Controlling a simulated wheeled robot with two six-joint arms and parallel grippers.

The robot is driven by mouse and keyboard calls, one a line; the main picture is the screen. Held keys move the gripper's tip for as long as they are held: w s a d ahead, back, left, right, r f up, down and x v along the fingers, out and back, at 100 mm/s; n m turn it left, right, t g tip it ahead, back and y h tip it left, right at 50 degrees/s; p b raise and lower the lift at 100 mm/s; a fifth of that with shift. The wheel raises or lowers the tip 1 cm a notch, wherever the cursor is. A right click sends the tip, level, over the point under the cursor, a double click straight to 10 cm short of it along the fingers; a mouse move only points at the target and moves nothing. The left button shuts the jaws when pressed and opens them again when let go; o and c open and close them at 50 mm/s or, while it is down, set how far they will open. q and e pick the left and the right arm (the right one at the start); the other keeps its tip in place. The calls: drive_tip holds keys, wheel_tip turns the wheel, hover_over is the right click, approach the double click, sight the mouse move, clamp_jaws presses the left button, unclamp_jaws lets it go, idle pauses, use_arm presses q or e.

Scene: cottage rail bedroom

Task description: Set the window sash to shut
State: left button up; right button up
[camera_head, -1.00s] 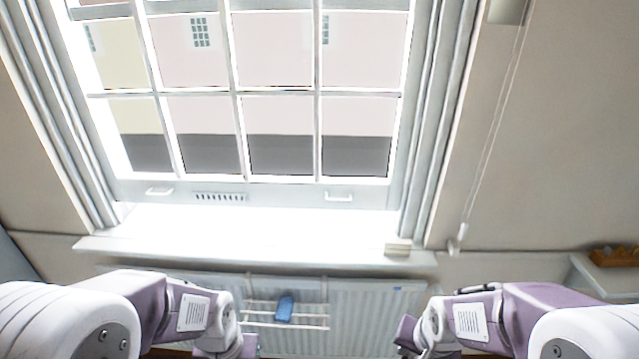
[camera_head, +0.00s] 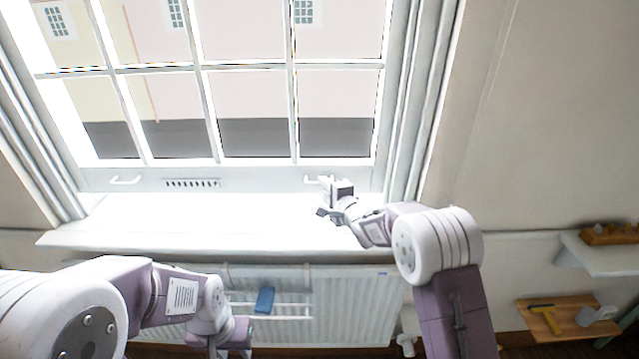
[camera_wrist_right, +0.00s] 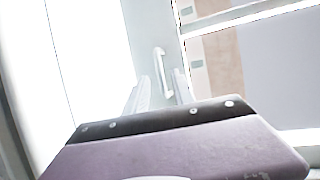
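The white window sash (camera_head: 245,178) has a grid of panes and a bottom rail with a left handle (camera_head: 126,180), a right handle (camera_head: 314,179) and a slotted vent. The rail is above the bright sill (camera_head: 200,225); glare hides whether there is a gap. My right gripper (camera_head: 327,198) is at the right handle, just in front of the rail. In the right wrist view its two fingers (camera_wrist_right: 160,95) are apart, and the handle (camera_wrist_right: 162,72) lies ahead between them, seemingly not gripped. My left gripper (camera_head: 232,338) hangs low before the radiator, its fingers unclear.
A radiator (camera_head: 345,300) with a rack and blue cloth (camera_head: 264,300) is below the sill. At right are a shelf (camera_head: 605,262) with a wooden rack and a lower board (camera_head: 560,318) with a yellow-handled tool and a mug. My right arm crosses the sill's right end.

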sight(319, 183)
drive_tip(key=x, duration=0.4)
drive_tip(key=shift+a+r, duration=0.1)
drive_tip(key=shift+a, duration=0.05)
drive_tip(key=shift+w, duration=0.15)
clamp_jaws()
drive_tip(key=shift+f, duration=0.25)
idle(0.9)
